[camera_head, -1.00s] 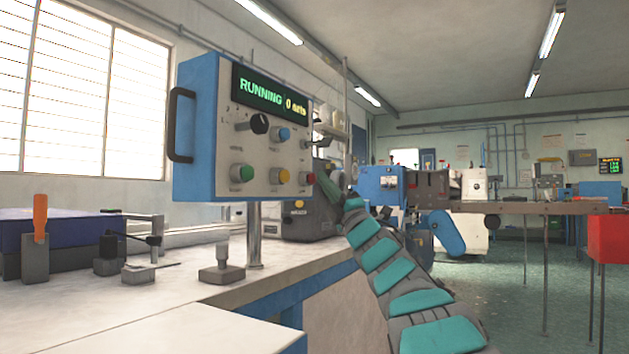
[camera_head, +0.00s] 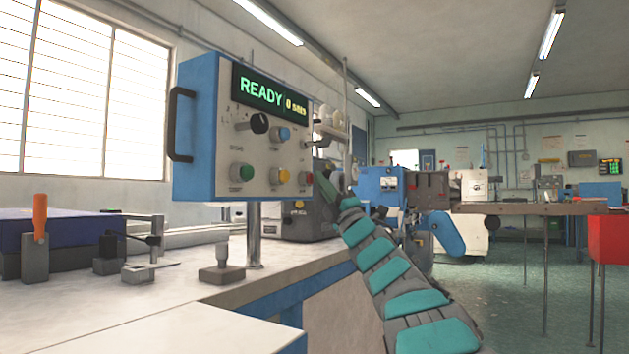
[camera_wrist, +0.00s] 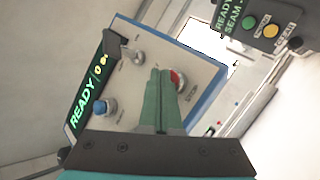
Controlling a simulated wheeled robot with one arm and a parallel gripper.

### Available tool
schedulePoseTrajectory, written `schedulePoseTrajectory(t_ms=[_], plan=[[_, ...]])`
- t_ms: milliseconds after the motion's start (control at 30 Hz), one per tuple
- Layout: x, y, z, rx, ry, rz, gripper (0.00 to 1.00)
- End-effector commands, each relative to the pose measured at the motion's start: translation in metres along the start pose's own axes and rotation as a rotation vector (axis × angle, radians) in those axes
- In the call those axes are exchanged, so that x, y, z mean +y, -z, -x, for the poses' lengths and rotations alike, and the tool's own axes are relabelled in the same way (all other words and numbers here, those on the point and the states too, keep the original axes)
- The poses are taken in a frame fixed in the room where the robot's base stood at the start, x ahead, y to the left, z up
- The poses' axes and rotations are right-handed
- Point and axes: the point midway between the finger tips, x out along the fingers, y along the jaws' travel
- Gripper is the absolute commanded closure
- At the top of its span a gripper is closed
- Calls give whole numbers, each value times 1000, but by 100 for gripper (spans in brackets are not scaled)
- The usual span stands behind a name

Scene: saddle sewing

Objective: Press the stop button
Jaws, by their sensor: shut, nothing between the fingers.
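The control panel (camera_head: 222,180) is a blue box with a pale face on a post; its display (camera_head: 268,95) reads READY. The red button (camera_head: 307,178) is at the lower right of the face, beside the yellow button (camera_head: 279,176). In the wrist view the red button (camera_wrist: 177,79) is partly hidden by my gripper (camera_wrist: 160,72). My green fingers are together and empty, their tips just beside or in front of the red button. I cannot tell whether they touch it. In the head view my gripper (camera_head: 321,176) is at the panel's right edge.
The panel also has a green button (camera_head: 242,173), a blue button (camera_head: 284,133) and a black dial (camera_head: 258,124). A lever (camera_wrist: 121,46) sticks out near the display. The workbench (camera_head: 190,285) below holds small fixtures. A second panel (camera_wrist: 262,30) shows in the wrist view.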

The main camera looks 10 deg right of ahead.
Motion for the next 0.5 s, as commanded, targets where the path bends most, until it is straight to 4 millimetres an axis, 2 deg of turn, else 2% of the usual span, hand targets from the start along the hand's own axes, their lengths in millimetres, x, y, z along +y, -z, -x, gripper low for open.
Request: schedulePoseTrajectory(t_ms=[500], plan=[[1,-1,2,1,1,1,100]])
